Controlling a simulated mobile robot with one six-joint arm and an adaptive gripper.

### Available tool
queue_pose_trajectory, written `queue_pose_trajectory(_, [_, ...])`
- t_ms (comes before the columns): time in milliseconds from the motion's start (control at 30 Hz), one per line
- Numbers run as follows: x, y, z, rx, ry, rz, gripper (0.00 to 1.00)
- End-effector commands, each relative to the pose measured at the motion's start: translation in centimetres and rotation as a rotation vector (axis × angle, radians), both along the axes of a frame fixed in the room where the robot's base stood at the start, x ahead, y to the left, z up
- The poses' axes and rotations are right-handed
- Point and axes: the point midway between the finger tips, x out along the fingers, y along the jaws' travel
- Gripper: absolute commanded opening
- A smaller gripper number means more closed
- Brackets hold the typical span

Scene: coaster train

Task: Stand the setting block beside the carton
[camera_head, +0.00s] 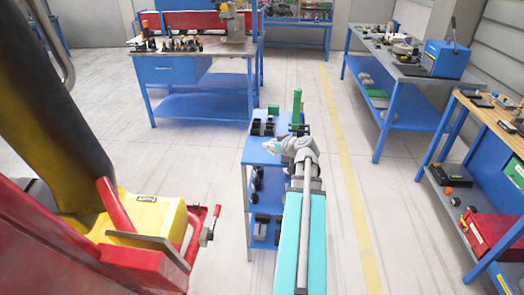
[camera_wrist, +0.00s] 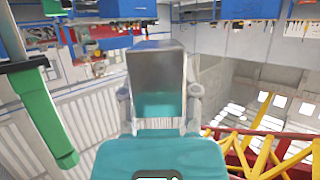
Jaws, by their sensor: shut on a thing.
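My gripper (camera_wrist: 159,104) is shut on a grey metal block, which I take to be the setting block (camera_wrist: 157,68); it stands out between the two fingers in the wrist view. In the head view my gripper (camera_head: 282,146) is over the small blue table (camera_head: 256,157), and the block is too small there to make out clearly. I cannot pick out a carton with certainty in either view.
A tall green post (camera_head: 297,104) stands close behind my gripper. Black parts (camera_head: 262,127) sit on the small table. A workbench (camera_head: 180,65) stands behind, and more benches line the right. The floor between is clear.

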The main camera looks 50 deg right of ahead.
Motion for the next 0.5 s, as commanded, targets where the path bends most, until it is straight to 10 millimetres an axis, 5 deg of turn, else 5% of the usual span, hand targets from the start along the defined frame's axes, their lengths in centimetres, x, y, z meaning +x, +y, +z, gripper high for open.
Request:
queue_pose_trajectory(267, [1.0, -0.5, -0.5, 0.0, -0.001, 0.001, 0.0])
queue_pose_trajectory(500, [4.1, -2.0, -2.2, 0.0, -0.001, 0.002, 0.0])
